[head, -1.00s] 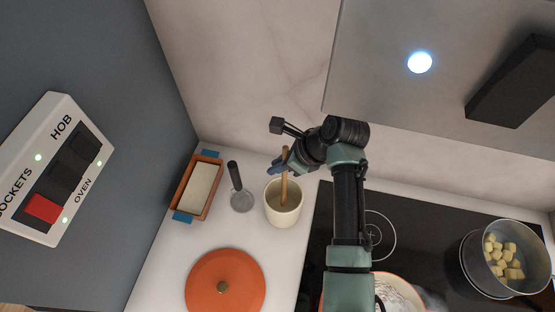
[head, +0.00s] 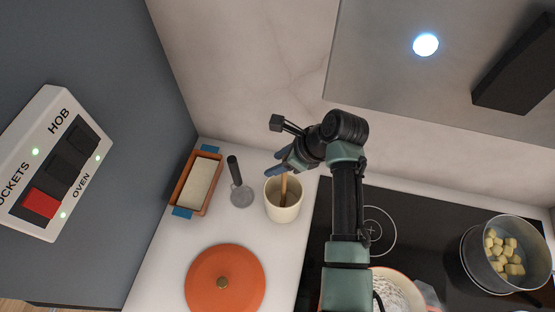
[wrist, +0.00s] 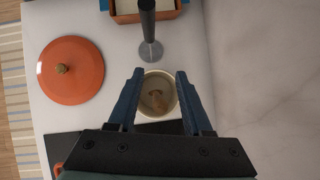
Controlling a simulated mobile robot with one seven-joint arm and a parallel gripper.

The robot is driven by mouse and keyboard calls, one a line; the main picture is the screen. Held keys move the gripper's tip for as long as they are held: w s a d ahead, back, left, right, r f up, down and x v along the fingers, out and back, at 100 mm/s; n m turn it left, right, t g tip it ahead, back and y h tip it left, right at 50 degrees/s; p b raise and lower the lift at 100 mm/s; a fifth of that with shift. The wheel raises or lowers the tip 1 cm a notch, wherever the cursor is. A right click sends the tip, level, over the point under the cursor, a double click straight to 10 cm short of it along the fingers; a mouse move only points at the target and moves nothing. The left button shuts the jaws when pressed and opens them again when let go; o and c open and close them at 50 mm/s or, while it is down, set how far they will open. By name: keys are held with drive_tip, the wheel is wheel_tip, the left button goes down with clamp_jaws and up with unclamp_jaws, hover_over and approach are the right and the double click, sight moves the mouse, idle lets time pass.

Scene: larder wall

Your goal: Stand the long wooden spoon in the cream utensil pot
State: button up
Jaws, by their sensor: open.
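The cream utensil pot (head: 283,213) stands upright on the white worktop, left of the hob. The wooden spoon (head: 284,186) is inside the pot, near upright, its upper part rising towards my gripper. My gripper (head: 281,162) is just above the pot with its blue fingers pointing down and left. In the wrist view, my gripper (wrist: 158,76) is open, with its fingers apart on either side of the pot (wrist: 174,84). The spoon (wrist: 157,100) shows inside the rim, seen nearly end-on, with no finger visibly touching it. Its lower end is hidden.
An orange lid (head: 211,289) lies at the front. A steel pan with pale cubes (head: 529,236) is on the hob (head: 420,225) at right.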

drive_tip(key=b+v, duration=0.3)
drive_tip(key=v, duration=1)
drive_tip(key=shift+f, duration=0.1)
idle(0.7)
